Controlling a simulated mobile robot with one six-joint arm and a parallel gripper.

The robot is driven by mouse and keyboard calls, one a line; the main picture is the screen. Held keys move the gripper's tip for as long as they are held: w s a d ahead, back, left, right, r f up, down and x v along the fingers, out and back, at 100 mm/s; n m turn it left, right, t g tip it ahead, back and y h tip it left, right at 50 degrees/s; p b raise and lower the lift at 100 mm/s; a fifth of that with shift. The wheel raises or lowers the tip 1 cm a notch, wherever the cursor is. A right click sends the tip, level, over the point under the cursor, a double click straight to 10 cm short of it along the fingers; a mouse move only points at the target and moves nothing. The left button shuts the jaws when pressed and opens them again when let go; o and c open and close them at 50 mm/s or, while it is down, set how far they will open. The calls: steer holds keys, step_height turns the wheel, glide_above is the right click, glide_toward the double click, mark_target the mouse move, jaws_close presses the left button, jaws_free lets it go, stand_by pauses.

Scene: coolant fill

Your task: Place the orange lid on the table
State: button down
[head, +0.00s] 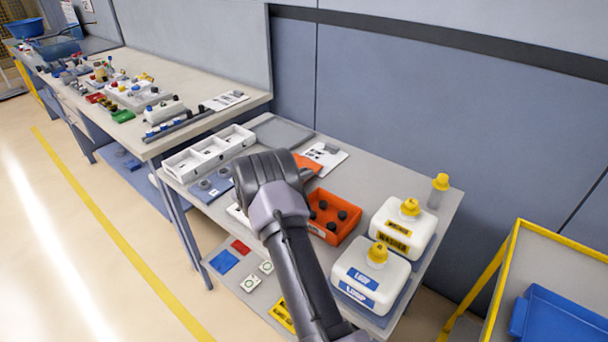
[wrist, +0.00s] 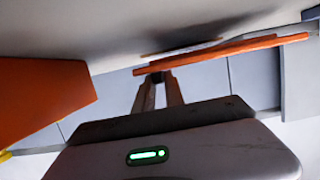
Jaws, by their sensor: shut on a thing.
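The orange lid is a thin flat plate, partly visible beside my wrist in the head view (head: 307,163). In the wrist view the lid (wrist: 225,53) is seen edge-on, slightly tilted in the picture. My gripper (wrist: 157,78) is shut on the lid's edge. The lid is close to the surface of the grey table (head: 418,222), which fills the top of the wrist view; I cannot tell whether they touch. My arm hides part of the lid and the fingertips in the head view.
An orange open box (head: 335,238) with black caps stands just right of my gripper. Two white jugs with yellow caps (head: 403,222) (head: 371,276) stand further right. A white compartment tray (head: 208,153), a grey mat (head: 280,134) and a printed sheet (head: 326,157) lie towards the back.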

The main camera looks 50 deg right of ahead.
steer(key=shift+f+b, duration=0.35)
steer(key=shift+b, duration=0.25)
steer(key=c, duration=1.4)
jaws_free()
steer(key=shift+r, duration=0.1)
